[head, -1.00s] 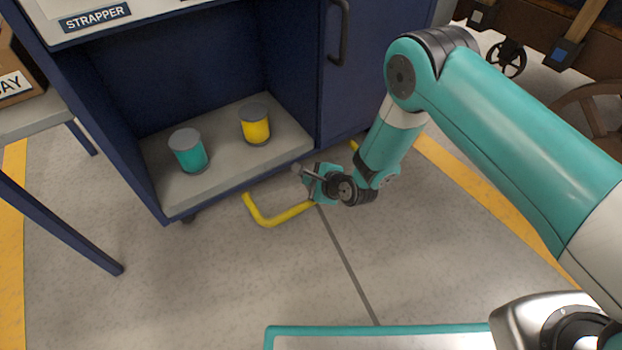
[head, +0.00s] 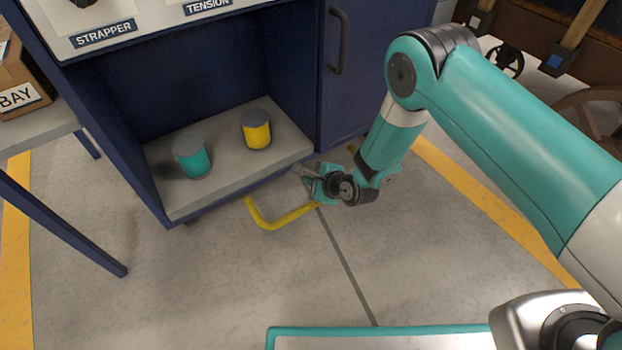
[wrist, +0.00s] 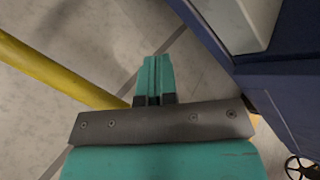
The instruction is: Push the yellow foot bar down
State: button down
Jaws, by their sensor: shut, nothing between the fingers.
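The yellow foot bar (head: 268,225) is a bent tube sticking out low from under the blue strapper cabinet, just above the floor. In the head view my gripper (head: 308,174) is at the bar's right part and hides some of it. In the wrist view the bar (wrist: 60,78) runs from the left edge down behind my gripper's mount. My gripper (wrist: 153,75) is shut with its teal fingers together and nothing between them. The fingertips show beyond the bar, toward the cabinet side. Whether the gripper touches the bar cannot be told.
A table with a box (head: 20,85) stands at left. The floor in front is clear.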

jog(key=shift+s+d+r+p, duration=0.1)
jog(key=shift+r+p, duration=0.75)
jog(key=shift+r, duration=0.25)
jog(key=r+p, duration=0.4)
jog(key=r, duration=0.1)
jog(key=shift+s+d+p, duration=0.2)
jog(key=shift+s+p, duration=0.1)
jog(key=shift+p, duration=0.1)
jog(key=shift+f, duration=0.1)
